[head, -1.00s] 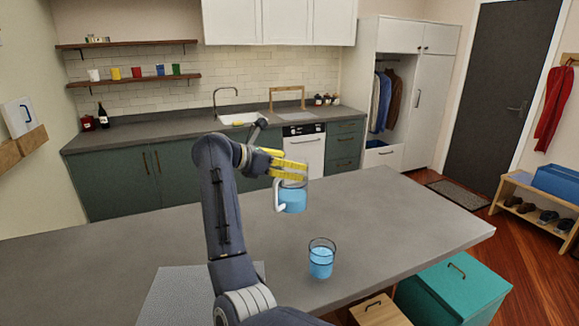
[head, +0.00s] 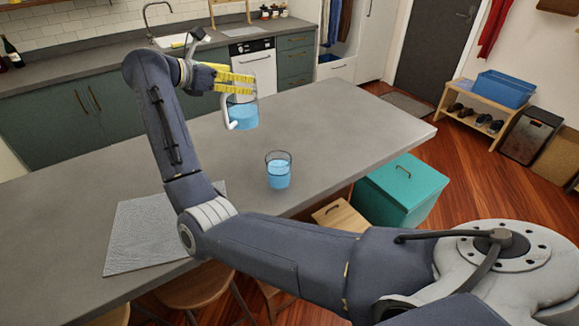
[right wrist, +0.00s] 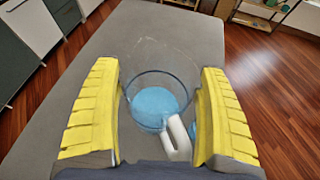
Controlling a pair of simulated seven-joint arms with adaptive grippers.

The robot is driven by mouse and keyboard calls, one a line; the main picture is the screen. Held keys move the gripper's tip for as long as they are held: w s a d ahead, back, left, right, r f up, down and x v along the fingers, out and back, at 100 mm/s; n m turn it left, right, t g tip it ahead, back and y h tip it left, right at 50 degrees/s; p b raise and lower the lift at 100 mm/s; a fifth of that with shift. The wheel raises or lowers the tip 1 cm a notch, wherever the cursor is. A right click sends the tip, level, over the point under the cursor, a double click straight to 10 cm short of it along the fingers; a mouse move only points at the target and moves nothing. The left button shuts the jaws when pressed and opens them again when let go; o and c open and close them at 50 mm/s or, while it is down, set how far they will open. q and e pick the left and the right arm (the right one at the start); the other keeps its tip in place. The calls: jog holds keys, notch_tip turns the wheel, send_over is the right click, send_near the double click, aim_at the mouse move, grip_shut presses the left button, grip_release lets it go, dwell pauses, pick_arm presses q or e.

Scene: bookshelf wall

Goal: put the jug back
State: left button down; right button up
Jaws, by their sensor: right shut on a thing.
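The jug (head: 243,117) is clear, with blue liquid inside and a white handle. My right gripper (head: 240,82), with yellow ribbed fingers, is shut on its upper part. The jug is upright over the far part of the grey island counter; I cannot tell if its base touches the top. In the right wrist view the jug (right wrist: 155,104) lies between both fingers, with its handle toward the bottom. A glass of blue liquid (head: 278,174) stands on the counter, nearer than the jug and apart from it. My left gripper is not in view.
A grey textured mat (head: 148,236) lies on the near left of the island counter (head: 335,125). Beyond are a sink (head: 178,40) and a back counter. A teal box (head: 402,188) and wooden stools stand beside the island. The island's right end is clear.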

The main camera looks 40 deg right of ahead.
jog(key=s+d+r+m+g, duration=0.1)
jog(key=s+d+m+g, duration=0.2)
jog(key=d, duration=0.5)
jog(key=s+d+r+m+g+y, duration=0.1)
jog(key=s+d+r+m+g, duration=0.1)
jog(key=s+d, duration=0.5)
jog(key=s+d+r+m+g, duration=0.1)
jog(key=s+d+m+g, duration=0.15)
jog(key=d, duration=0.65)
notch_tip(320, 180, down, 19)
jog(key=shift+s+a+r+n, duration=0.2)
jog(key=shift+s+a+n, duration=0.05)
jog(key=shift+s+n, duration=0.1)
jog(key=shift+f+g, duration=0.1)
jog(key=shift+g, duration=0.15)
jog(key=o, duration=1.5)
jog(key=shift+f, duration=0.1)
jog(key=shift+o, duration=0.2)
